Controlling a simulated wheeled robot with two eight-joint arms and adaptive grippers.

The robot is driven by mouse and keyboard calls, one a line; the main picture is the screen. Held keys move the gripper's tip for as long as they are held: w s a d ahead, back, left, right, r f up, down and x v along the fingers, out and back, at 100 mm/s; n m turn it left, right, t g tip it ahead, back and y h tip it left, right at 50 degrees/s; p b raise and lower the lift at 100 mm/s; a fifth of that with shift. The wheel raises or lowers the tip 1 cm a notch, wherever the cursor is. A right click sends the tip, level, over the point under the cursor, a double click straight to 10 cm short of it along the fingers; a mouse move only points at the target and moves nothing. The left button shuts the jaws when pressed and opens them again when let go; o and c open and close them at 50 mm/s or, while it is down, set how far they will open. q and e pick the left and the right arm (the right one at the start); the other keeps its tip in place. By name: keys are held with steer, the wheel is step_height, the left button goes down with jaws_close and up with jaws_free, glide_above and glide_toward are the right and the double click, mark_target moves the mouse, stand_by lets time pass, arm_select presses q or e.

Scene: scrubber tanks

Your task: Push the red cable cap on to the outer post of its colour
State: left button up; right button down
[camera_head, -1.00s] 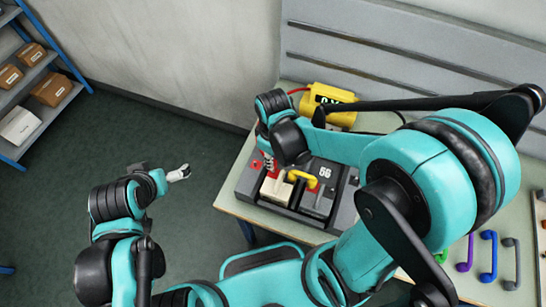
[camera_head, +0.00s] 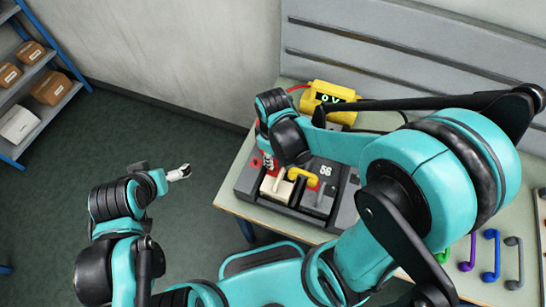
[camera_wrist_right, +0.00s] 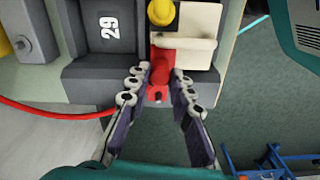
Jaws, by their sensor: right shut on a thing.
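The red cable cap (camera_wrist_right: 160,72) shows in the right wrist view between the fingers of my right gripper (camera_wrist_right: 160,86), which is shut on it. A red cable (camera_wrist_right: 60,113) runs from there to the left. The cap is at the edge of a dark tank block (camera_wrist_right: 105,70), beside a cream block (camera_wrist_right: 197,52). Whether it sits on a post is hidden. In the head view my right gripper (camera_head: 266,161) is over the left end of the tank unit (camera_head: 248,183). My left gripper (camera_head: 180,173) is away from the bench over the floor; its jaw opening is too small to judge.
Purple (camera_head: 467,252), blue (camera_head: 490,254) and grey (camera_head: 515,262) handles lie at the bench's right. A shelf with boxes (camera_head: 52,88) stands far left.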

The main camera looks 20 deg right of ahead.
steer(key=shift+f, duration=0.15)
steer(key=shift+f+b, duration=0.9)
steer(key=shift+b, duration=0.05)
steer(key=c, duration=0.8)
jaws_free()
steer(key=shift+r, duration=0.1)
step_height(320, 180, up, 9)
steer(key=p, duration=0.7)
steer(key=shift+f, duration=0.25)
